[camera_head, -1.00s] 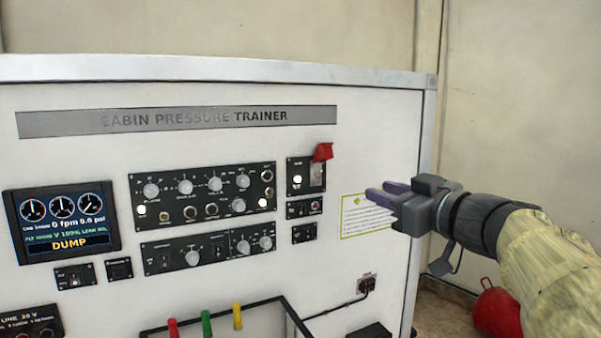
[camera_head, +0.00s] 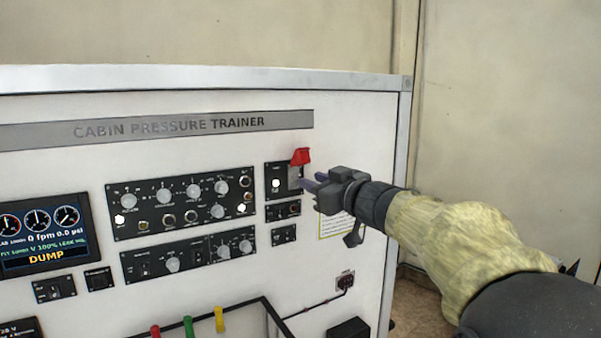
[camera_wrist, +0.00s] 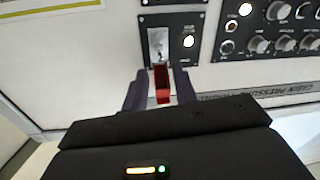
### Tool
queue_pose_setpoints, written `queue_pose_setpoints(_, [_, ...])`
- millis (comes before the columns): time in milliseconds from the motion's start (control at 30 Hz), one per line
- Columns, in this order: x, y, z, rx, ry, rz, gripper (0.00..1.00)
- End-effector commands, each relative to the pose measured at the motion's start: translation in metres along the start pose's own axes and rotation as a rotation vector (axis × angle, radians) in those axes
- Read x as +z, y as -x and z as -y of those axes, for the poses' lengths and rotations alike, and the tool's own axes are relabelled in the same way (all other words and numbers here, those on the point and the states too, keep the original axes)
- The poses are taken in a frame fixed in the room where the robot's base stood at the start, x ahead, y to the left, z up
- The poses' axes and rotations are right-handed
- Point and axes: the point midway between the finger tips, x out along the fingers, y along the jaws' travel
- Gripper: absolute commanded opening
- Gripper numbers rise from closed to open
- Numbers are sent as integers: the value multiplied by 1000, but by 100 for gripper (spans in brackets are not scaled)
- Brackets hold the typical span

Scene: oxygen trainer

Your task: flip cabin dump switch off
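The dump switch panel (camera_head: 274,187) is a small black plate on the trainer's white face, with a lit white lamp (camera_head: 276,183). Its red guard (camera_head: 301,157) is flipped up. In the wrist view, the picture is turned over: the silver switch area (camera_wrist: 158,45) shows just beyond the fingers, with the lamp (camera_wrist: 188,41) beside it. The red guard (camera_wrist: 162,85) appears between the two dark fingers. My gripper (camera_head: 309,182) is open, with its fingertips close to the right side of the panel. I cannot tell whether they touch the switch or guard.
The display (camera_head: 45,232) reads DUMP in yellow. A larger knob panel (camera_head: 180,203) lies left of the dump panel, with smaller switch panels (camera_head: 283,210) below it. A yellow-edged label (camera_head: 334,225) is partly behind my gripper. Red, green and yellow handles (camera_head: 188,326) stand low down.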

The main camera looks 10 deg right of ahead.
Motion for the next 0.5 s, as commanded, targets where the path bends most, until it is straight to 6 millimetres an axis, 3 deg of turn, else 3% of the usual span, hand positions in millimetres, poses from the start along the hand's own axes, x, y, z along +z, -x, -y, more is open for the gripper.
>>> queue_pose_setpoints(200, [-1, -34, 0, -2, -2, 0, 28])
queue_pose_setpoints(500, [0, -44, 0, 1, 0, 0, 28])
